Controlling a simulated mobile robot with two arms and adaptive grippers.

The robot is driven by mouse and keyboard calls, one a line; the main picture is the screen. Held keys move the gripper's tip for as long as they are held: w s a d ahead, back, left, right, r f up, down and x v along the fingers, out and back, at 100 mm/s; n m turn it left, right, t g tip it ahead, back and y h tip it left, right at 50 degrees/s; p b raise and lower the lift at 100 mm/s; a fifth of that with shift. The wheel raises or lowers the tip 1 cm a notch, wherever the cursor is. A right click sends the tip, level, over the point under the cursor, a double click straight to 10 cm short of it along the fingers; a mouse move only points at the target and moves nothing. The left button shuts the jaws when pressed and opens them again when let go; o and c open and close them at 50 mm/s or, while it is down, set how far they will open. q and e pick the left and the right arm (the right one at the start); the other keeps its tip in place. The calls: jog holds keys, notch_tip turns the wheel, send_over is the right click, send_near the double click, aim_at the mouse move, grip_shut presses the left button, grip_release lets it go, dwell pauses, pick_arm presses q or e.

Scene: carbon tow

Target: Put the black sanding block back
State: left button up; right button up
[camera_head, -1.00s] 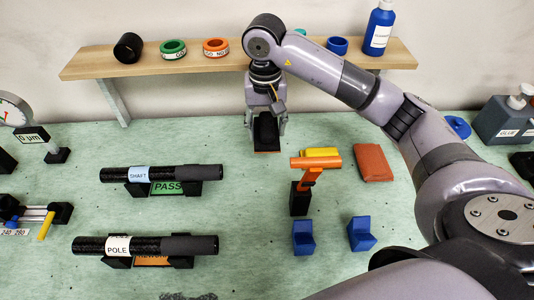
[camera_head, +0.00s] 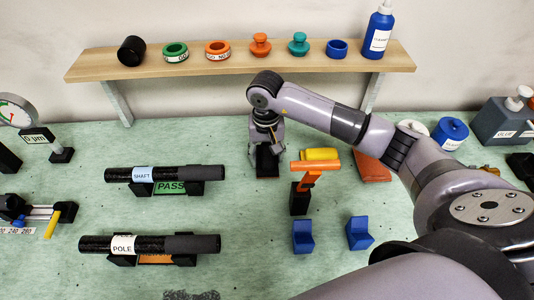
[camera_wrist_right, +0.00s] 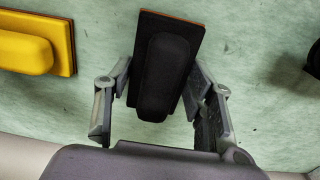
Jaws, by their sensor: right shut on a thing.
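The black sanding block (camera_head: 267,169) has a flat base with a thin orange edge and a narrower raised grip. In the right wrist view the block (camera_wrist_right: 176,50) lies between the fingers of my right gripper (camera_wrist_right: 157,95), which is shut on it. I cannot tell whether the block touches the table. My left gripper is not in view.
A yellow sanding block (camera_head: 319,154) and a red-brown pad (camera_head: 371,167) lie to the right. An orange-topped stand (camera_head: 314,168) is in front of them. A shaft (camera_head: 165,173) and a pole (camera_head: 150,244) rest on cradles at left. A wooden shelf (camera_head: 200,62) runs behind.

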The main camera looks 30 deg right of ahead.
aim_at(266, 153)
jog(key=shift+f, duration=0.15)
jog(key=o, duration=1)
jog(key=shift+o, duration=0.2)
jog(key=shift+r, duration=0.3)
notch_tip(266, 153, up, 12)
jog(key=b, duration=0.2)
jog(key=shift+b, duration=0.35)
jog(key=shift+f, duration=0.1)
